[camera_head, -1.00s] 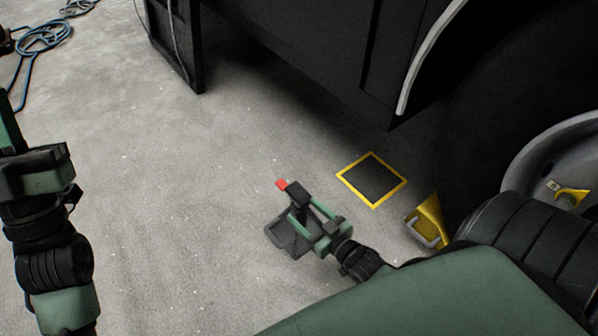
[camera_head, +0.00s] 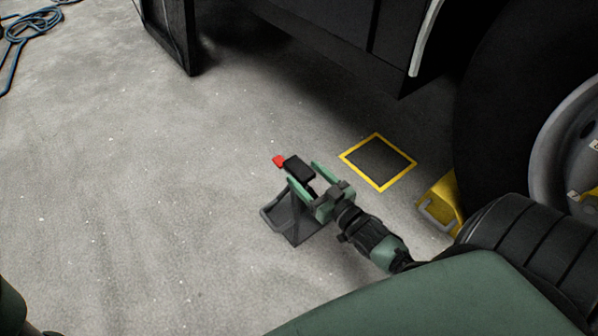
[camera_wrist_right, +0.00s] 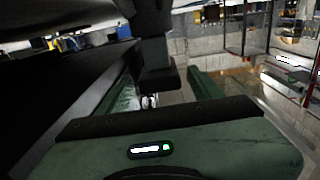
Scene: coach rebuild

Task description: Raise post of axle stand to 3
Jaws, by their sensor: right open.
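The axle stand (camera_head: 290,228) stands on the concrete floor, dark grey, with a black post head (camera_head: 299,167) and a red piece (camera_head: 279,161) beside the head. My right gripper (camera_head: 308,180) is open, its green fingers on either side of the post just below the head. In the right wrist view the dark post (camera_wrist_right: 154,52) shows between the two fingers. I cannot tell whether either finger touches it. The stand's number marks cannot be read, and the gripper hides part of the post. My left gripper is out of view.
A yellow-bordered dark square (camera_head: 378,162) is marked on the floor behind and right of the stand. A yellow wheel chock (camera_head: 440,200) sits by the large tyre (camera_head: 505,110). The dark coach body (camera_head: 320,40) overhangs at the back.

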